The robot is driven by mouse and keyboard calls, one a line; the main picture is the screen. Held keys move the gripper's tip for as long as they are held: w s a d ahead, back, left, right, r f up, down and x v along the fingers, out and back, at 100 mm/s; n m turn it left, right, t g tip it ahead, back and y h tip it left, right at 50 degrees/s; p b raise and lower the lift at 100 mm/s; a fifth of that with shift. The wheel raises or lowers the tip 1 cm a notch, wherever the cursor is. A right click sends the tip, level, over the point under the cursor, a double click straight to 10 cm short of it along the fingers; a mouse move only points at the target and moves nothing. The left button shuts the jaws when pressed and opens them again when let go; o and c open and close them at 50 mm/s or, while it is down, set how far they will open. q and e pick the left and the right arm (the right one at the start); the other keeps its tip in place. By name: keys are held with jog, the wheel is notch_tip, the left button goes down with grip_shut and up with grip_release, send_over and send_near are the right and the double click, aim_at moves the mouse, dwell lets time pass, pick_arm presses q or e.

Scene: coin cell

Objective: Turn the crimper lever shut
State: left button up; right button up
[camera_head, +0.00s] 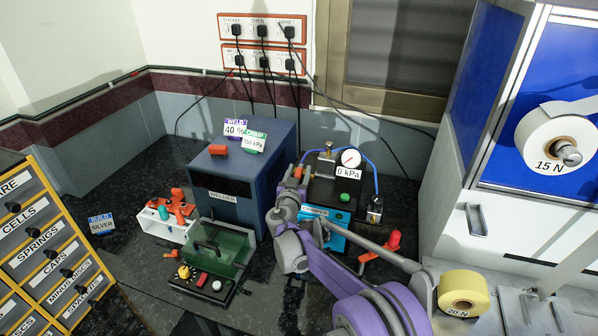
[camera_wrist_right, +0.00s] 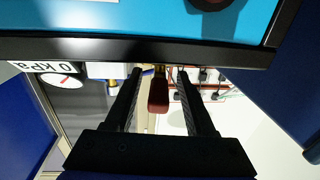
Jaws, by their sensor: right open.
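The crimper (camera_head: 345,190) is a dark box with a blue front panel, a round gauge and a "0 kPa" tag, at the middle of the bench. My right arm crosses in front of it and hides part of its front. My right gripper (camera_head: 293,183) is at its left side. In the right wrist view my right gripper (camera_wrist_right: 160,100) is open, and a dark red handle (camera_wrist_right: 158,95), which looks like the crimper lever, shows between its two fingers. I see no finger clearly touching it. A small red end of the lever (camera_head: 297,172) shows in the head view. My left gripper is out of view.
The blue welder (camera_head: 240,175) stands close on the left. A yellow roll (camera_head: 463,292) is at the lower right.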

grip_shut()
dwell(0.3)
jog(key=shift+a+r+m+h+p, duration=0.2)
jog(key=shift+m+h+p, duration=0.2)
jog(key=shift+h, duration=0.2)
jog(key=shift+w+f+m+g+h, duration=0.1)
jog(key=shift+m+g+h, duration=0.25)
jog(key=shift+h, duration=0.25)
